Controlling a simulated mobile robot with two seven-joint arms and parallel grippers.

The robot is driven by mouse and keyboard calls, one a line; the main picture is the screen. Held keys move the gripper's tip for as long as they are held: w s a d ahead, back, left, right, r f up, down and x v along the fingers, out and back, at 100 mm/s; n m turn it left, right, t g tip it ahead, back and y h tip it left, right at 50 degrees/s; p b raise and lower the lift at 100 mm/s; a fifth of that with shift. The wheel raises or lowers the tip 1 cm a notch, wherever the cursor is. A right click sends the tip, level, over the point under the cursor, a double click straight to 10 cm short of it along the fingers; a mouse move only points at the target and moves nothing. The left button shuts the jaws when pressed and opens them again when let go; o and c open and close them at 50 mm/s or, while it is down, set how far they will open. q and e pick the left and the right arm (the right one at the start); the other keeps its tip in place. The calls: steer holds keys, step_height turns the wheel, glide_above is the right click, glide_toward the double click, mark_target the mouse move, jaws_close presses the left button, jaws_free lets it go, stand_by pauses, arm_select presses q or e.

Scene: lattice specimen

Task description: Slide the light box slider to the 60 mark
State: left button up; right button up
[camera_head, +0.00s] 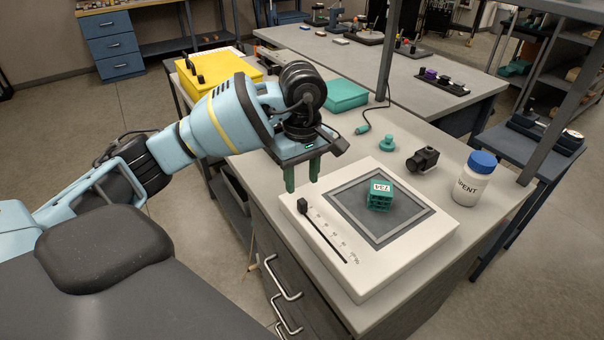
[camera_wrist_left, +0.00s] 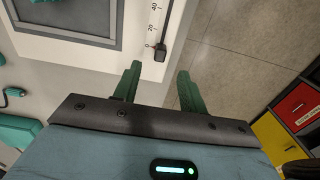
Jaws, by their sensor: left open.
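The white light box (camera_head: 375,270) lies on the grey bench, with a dark square panel and a slider slot along its near left side. The black slider knob (camera_head: 303,205) sits at the far left end of the slot. In the left wrist view the knob (camera_wrist_left: 160,53) is beside the 0 mark, and 20 and 40 show along the slot. My left gripper (camera_head: 302,183) is open and points down just above the knob. In the wrist view the green fingertips (camera_wrist_left: 159,70) stand apart on either side of the knob, with nothing between them. My right gripper is out of view.
A teal lattice cube (camera_head: 380,196) stands on the box's panel. Behind the box are a teal knobbed piece (camera_head: 387,143), a black camera-like device (camera_head: 423,159) and a white bottle with a blue lid (camera_head: 472,180). A dark upright post (camera_head: 386,55) rises from the bench's back.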

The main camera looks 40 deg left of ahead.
mark_target(302, 201)
arm_select(q)
step_height(302, 201, down, 6)
steer(key=shift+r, duration=0.15)
steer(key=shift+f, duration=0.7)
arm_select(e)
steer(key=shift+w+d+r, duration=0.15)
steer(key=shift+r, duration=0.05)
